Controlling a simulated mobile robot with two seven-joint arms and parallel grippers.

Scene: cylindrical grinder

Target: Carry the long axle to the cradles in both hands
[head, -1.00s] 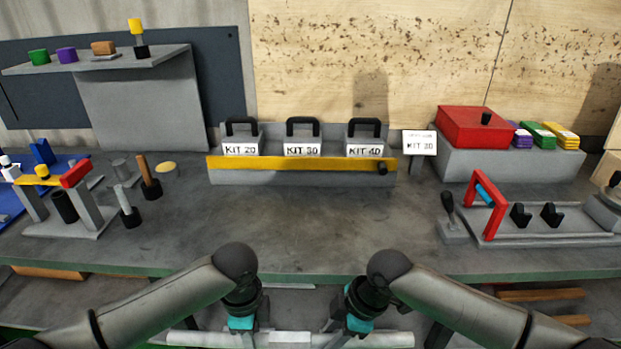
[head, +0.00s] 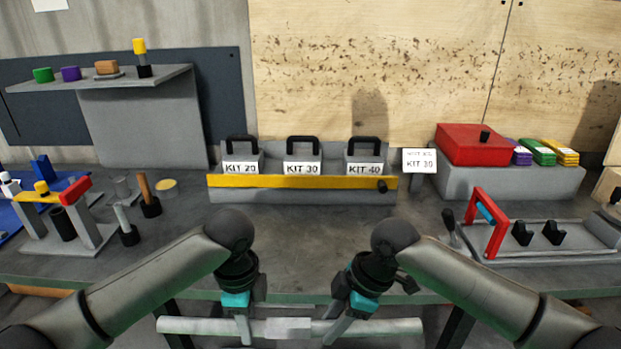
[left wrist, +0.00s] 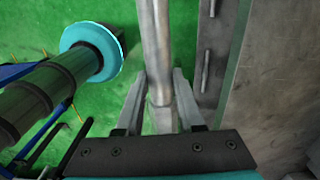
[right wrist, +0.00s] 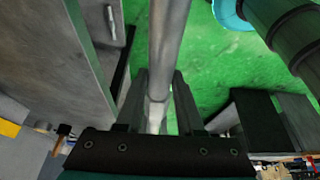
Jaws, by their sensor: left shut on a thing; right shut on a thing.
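The long axle (head: 288,328) is a pale grey stepped rod with a thicker middle. It lies level across the bottom of the head view, in front of the bench's front edge. My left gripper (head: 243,328) is shut on it left of the thick middle. My right gripper (head: 336,330) is shut on it just right of the middle. The rod runs between the fingers in the left wrist view (left wrist: 155,45) and the right wrist view (right wrist: 167,45). Two black notched blocks, apparently the cradles (head: 522,233) (head: 554,230), stand empty on a grey fixture at the right of the bench.
A red frame (head: 483,222) with a blue part rises left of the blocks, beside a black-handled lever (head: 450,222). A kit rack (head: 300,188) stands at the back centre. Posts and a small stand (head: 90,222) are at left. The bench's front middle (head: 310,240) is clear.

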